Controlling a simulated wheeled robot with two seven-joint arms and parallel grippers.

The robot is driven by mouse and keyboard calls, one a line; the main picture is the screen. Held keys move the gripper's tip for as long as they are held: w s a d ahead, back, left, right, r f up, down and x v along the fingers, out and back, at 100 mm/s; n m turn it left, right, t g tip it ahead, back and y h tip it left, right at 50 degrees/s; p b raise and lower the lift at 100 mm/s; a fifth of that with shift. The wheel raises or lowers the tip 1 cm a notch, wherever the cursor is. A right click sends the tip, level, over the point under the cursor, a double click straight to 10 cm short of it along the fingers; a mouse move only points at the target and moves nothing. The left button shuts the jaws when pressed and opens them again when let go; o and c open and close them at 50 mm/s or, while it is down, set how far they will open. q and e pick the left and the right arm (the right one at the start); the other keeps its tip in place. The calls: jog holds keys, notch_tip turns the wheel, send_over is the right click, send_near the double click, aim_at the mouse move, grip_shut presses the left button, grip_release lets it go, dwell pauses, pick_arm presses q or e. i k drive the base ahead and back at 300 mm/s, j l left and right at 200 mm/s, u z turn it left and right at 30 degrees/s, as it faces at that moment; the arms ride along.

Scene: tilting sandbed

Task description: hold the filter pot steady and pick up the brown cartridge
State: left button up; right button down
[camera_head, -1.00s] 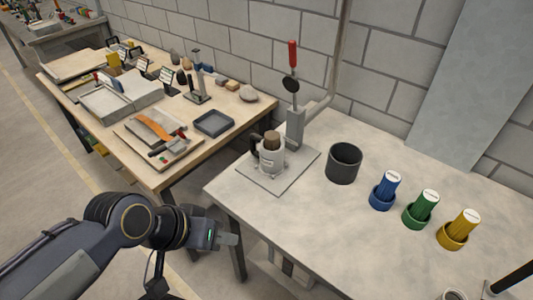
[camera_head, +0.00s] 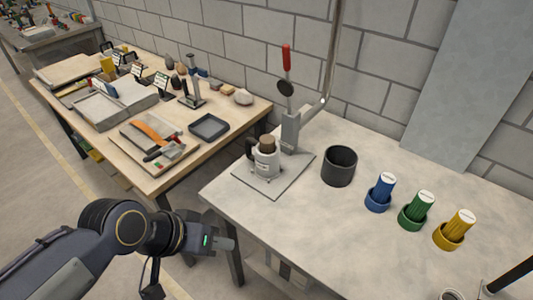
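The light grey filter pot (camera_head: 267,163) stands upright on a square grey plate (camera_head: 252,184), with a dark handle on its left side. The brown cartridge (camera_head: 267,143) sits in the pot's top, its upper part showing. A post with a red-handled lever (camera_head: 287,62) rises just behind the pot. My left gripper (camera_head: 226,244) is off the table's front left edge, below and left of the pot, touching nothing visible. Its fingers are seen from the side, so their opening is unclear. My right gripper is not in view.
A dark open cup (camera_head: 339,166) stands right of the pot. Blue (camera_head: 380,192), green (camera_head: 417,210) and yellow (camera_head: 455,229) cartridges stand in matching holders further right. The table's front middle (camera_head: 310,225) is clear. A wooden table (camera_head: 160,180) with tools stands left.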

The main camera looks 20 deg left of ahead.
aim_at(268, 142)
jog(key=i+j+z, duration=0.1)
jog(key=j+z, duration=0.2)
jog(key=j, duration=0.8)
jog(key=j+z, duration=0.3)
jog(key=j, duration=0.85)
